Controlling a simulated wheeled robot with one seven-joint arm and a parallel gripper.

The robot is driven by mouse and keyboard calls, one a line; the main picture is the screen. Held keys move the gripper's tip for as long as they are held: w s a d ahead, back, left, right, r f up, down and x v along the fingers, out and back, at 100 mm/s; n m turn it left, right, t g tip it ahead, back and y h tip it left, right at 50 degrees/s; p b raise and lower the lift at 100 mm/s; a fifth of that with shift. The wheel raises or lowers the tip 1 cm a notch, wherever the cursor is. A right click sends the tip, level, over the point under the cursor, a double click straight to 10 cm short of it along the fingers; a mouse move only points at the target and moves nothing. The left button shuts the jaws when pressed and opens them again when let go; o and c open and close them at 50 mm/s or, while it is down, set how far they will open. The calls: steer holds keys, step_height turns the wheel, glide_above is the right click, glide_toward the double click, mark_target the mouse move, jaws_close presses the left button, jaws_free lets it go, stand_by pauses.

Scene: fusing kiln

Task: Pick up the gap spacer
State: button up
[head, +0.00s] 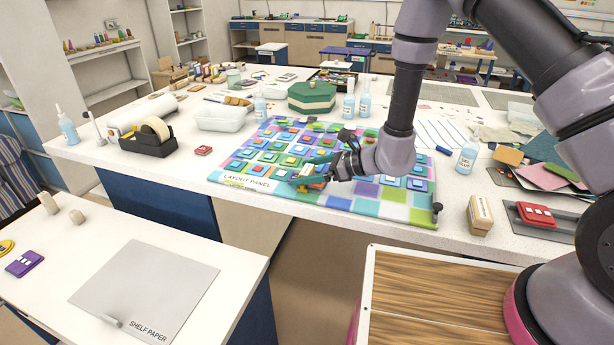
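My gripper (318,175) is low over the front part of the colourful layout panel (250,183), which lies on the long white worktop. The panel carries rows of small square glass tiles in blue, green, teal, orange and purple. A small pale and orange-red piece (307,180) shows right at my fingertips. I cannot tell whether it is the gap spacer, or whether the fingers touch it. The fingers are small and partly hidden by my wrist, so their opening cannot be made out. No other thing can be surely named as the gap spacer.
Bottles (468,157), a black tape dispenser (152,143), a clear tub (221,118) and a green lidded box (312,96) stand around the panel. A wooden block (480,215) stands to its right. A nearer table holds grey shelf paper (146,292).

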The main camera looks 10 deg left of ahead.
steer(key=c, duration=1.2)
steer(key=shift+r, duration=0.15)
